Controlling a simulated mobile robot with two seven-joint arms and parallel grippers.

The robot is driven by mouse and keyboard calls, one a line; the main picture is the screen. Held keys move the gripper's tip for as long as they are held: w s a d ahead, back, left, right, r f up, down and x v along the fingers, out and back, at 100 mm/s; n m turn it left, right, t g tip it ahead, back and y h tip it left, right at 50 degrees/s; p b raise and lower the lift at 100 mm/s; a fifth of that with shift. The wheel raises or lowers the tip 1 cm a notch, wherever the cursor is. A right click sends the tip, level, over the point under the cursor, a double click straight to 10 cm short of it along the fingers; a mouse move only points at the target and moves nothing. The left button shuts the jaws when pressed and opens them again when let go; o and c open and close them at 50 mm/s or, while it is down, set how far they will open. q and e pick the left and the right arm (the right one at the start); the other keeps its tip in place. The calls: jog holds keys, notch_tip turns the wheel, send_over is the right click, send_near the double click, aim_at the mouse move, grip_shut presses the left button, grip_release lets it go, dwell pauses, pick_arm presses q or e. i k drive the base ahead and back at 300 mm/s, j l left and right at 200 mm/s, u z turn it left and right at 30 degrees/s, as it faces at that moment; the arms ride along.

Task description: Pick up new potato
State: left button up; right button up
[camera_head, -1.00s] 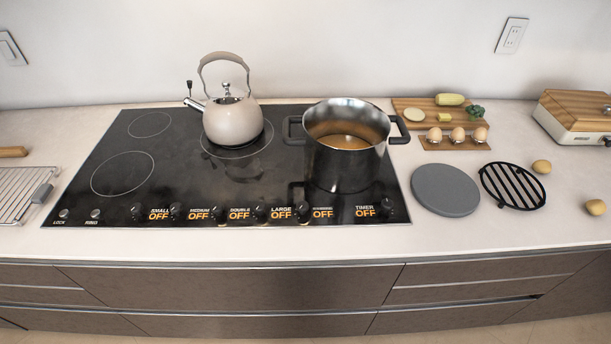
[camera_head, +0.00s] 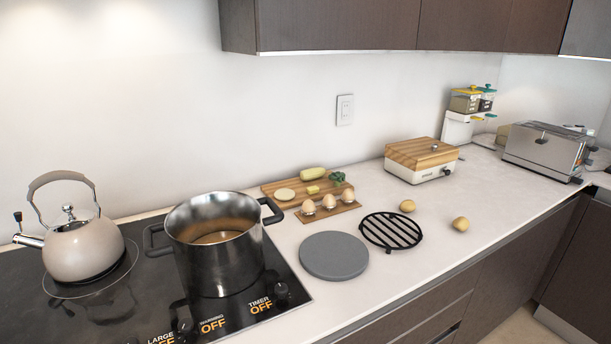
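Two small tan potatoes lie on the white counter right of the pot. One potato (camera_head: 407,206) is just behind the right end of the black round rack. The other potato (camera_head: 460,224) lies farther right and nearer the counter's front edge. Both are clear of other objects. I cannot tell which one is the new potato. Neither of my grippers is in view.
A large steel pot (camera_head: 222,262) and a kettle (camera_head: 82,249) stand on the black cooktop. A grey round plate (camera_head: 334,256), black rack (camera_head: 392,232), egg holder (camera_head: 327,212) and cutting board (camera_head: 273,188) surround the potatoes' left. A wood-topped appliance (camera_head: 421,160) and toaster (camera_head: 545,151) stand behind right.

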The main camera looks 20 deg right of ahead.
aim_at(462, 223)
jog(key=z, duration=1.85)
jog(key=i+l+u, duration=0.15)
jog(key=i+l, duration=0.15)
